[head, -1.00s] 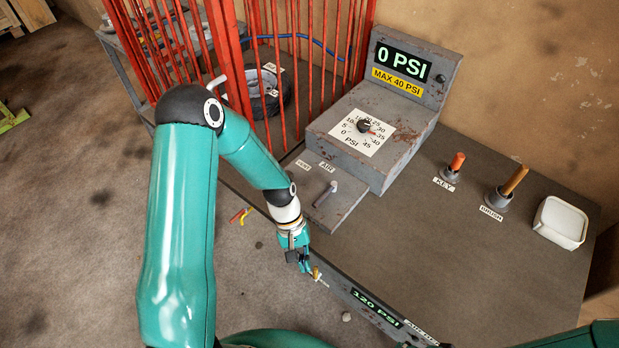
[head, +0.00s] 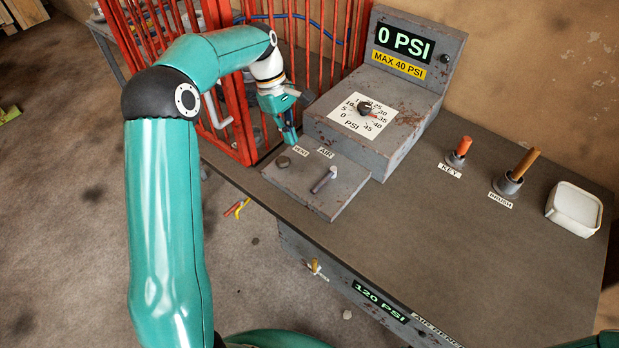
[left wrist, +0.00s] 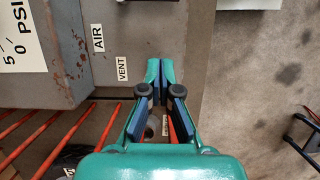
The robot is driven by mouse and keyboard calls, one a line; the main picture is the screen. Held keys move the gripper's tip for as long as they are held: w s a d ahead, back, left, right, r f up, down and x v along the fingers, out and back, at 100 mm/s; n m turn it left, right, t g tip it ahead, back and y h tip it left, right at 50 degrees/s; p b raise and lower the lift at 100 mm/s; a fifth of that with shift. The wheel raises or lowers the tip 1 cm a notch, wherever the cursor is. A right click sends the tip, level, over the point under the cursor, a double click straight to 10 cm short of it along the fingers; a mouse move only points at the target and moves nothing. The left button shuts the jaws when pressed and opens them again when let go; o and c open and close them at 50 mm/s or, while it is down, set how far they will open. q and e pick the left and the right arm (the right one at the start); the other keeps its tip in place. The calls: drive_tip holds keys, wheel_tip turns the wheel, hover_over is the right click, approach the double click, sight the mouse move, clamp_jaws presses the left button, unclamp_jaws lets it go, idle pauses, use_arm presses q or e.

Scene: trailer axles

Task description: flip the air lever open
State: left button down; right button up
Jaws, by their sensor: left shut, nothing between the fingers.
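The air lever (head: 324,180) is a grey handle lying at a slant on a flat grey plate (head: 340,203), below the AIR label (head: 326,153). A round vent knob (head: 283,162) sits left of it, by the VENT label (head: 301,149). My left gripper (head: 291,140) is shut and empty, pointing down near the vent knob, to the upper left of the lever and apart from it. In the left wrist view its fingertips (left wrist: 160,70) are together beside the VENT label (left wrist: 122,68); the lever cannot be made out there. My right gripper is not in view.
A gauge box (head: 400,122) reading 0 PSI stands behind the plate. A red barred cage (head: 235,95) is at the left. A key holder (head: 457,158), brush holder (head: 508,183) and white tub (head: 574,208) stand at the right. The tabletop (head: 410,240) between is clear.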

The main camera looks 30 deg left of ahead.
sight(323, 181)
use_arm(q)
drive_tip(key=shift+a+r, duration=0.15)
drive_tip(key=shift+a, duration=0.05)
drive_tip(key=x, duration=1)
drive_tip(key=shift+s+d+p, duration=0.1)
drive_tip(key=shift+d+p, duration=0.05)
drive_tip(key=shift+p, duration=0.2)
drive_tip(key=shift+d+f+p, duration=0.2)
drive_tip(key=shift+d+p, duration=0.15)
drive_tip(key=shift+d, duration=0.9)
drive_tip(key=shift+s+d+f, duration=0.1)
drive_tip(key=shift+d+f, duration=0.1)
drive_tip(key=shift+d, duration=0.4)
